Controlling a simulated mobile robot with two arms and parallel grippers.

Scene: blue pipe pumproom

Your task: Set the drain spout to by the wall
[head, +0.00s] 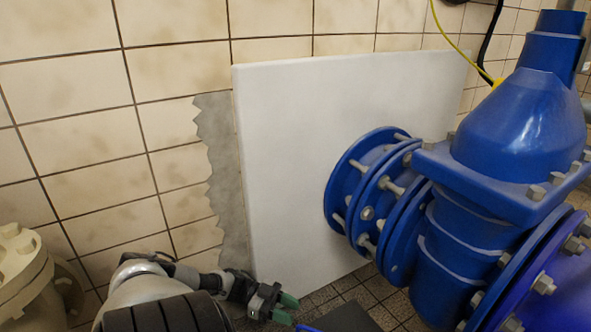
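I cannot make out a drain spout for certain in the head view. A small piece of something blue (307,328) shows at the bottom edge, mostly cut off by the frame. My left gripper (285,309) is low, near the floor, in front of the white panel's lower edge. Its two green fingertips look apart, with nothing seen between them. The tiled wall (70,85) stands behind my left arm. My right gripper is not in view.
A large blue valve (510,130) with a bolted flanged pipe (375,200) fills the right side and joins the white panel (300,130). A cream flanged fitting (20,270) stands at the lower left. A dark flat item (345,318) lies on the tiled floor.

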